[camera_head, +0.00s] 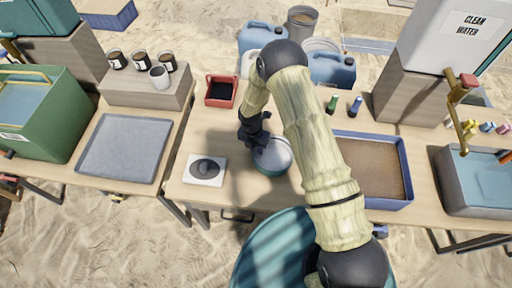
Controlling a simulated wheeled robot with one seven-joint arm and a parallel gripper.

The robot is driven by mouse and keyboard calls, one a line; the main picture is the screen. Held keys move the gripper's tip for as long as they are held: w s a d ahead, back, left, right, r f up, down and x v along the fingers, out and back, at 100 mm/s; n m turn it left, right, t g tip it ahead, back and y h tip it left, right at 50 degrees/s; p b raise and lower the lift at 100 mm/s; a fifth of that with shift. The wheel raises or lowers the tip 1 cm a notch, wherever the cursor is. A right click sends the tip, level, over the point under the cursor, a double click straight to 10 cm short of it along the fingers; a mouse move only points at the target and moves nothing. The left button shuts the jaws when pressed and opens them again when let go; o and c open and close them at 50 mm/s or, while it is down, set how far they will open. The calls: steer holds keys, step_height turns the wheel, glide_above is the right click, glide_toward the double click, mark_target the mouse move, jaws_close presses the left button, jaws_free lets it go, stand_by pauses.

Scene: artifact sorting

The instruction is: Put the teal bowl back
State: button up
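The teal bowl (273,160) is on or just above the wooden table, right of a white card (204,180) with a dark round picture on it. Its inside looks pale grey-blue and its outer side teal. My gripper (256,140) is at the bowl's far left rim, with its dark fingers at or over the edge. The fingertips are small and partly merge with the bowl and shadow, so I cannot tell whether they grip the rim. My arm hides part of the table right of the bowl.
A blue-rimmed tray of brown soil (408,176) lies to the right. A red tray (221,91) stands behind, near blue jugs (333,70) and small bottles (355,106). A grey tray (125,147) lies on the left table. The table around the white card is clear.

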step_height(320, 180, up, 12)
steer(key=a+b, duration=0.1)
steer(key=shift+w+a+r, duration=0.15)
steer(key=shift+w, duration=0.05)
stand_by(0.5)
stand_by(0.5)
step_height(320, 180, up, 7)
steer(key=m, duration=0.8)
glide_above(270, 156)
steer(key=s+d+r+m+t, duration=0.1)
steer(key=s+d+r+m, duration=0.3)
steer(key=d+r+m, duration=0.3)
steer(key=s+d+r+m+t, duration=0.1)
steer(key=s+d+m, duration=0.3)
steer(key=m, duration=0.4)
steer(key=s+d+r+m+t+y, duration=0.1)
steer(key=s+d+r+m, duration=0.2)
steer(key=s+m, duration=0.3)
steer(key=r+m, duration=0.1)
steer(key=m, duration=0.2)
steer(key=shift+d, duration=0.4)
